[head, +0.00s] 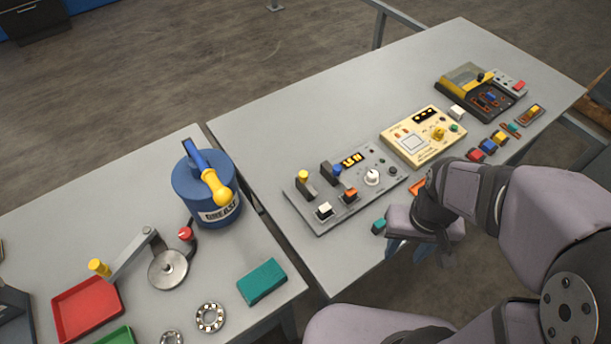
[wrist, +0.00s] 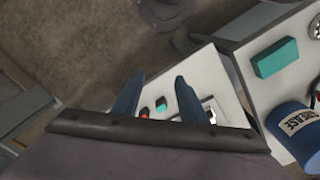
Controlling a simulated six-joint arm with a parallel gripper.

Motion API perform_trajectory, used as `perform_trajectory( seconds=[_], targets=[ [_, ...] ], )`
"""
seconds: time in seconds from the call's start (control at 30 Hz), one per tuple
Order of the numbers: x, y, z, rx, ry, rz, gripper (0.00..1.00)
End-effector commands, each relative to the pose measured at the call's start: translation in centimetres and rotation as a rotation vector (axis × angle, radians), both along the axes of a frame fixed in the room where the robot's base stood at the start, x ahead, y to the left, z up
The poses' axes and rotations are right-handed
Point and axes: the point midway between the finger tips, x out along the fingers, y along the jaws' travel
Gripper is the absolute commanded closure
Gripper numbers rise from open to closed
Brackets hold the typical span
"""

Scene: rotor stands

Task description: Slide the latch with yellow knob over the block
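A grey panel (head: 350,187) lies on the right-hand table in the head view. On its left side a latch with a yellow knob (head: 303,176) stands beyond a white-topped block (head: 324,210). A second latch with a blue knob (head: 337,170) stands beside it, beyond an orange-topped block (head: 350,194). The yellow-knob latch appears apart from the white-topped block. My gripper (head: 398,248) is near the table's front edge, to the right of the panel and apart from it. In the wrist view, my gripper (wrist: 158,80) has its two blue fingers spread with nothing held.
A cream device (head: 422,138) and small coloured pieces lie right of the panel. A teal block (head: 378,226) is near my gripper. The left table holds a blue grease can (head: 207,190), a yellow-knobbed crank (head: 99,267) and a red tray (head: 87,308). A gap separates the tables.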

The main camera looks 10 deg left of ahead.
Motion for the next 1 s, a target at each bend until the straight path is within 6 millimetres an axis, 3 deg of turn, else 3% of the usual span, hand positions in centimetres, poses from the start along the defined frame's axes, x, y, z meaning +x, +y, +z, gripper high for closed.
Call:
perform_trajectory(
  seconds=[0.27,0.4,0.6,0.8,1.0],
  targets=[
    [7.2,3.4,1.0,0.000,-0.001,0.214,0.62],
    [12.0,7.0,1.5,0.000,0.000,0.384,0.62],
    [17.6,13.5,1.5,0.000,0.003,0.631,0.62],
    [20.8,20.0,1.0,0.000,0.003,0.846,0.62],
    [22.0,24.1,0.5,0.000,0.001,0.977,0.62]
  ],
)
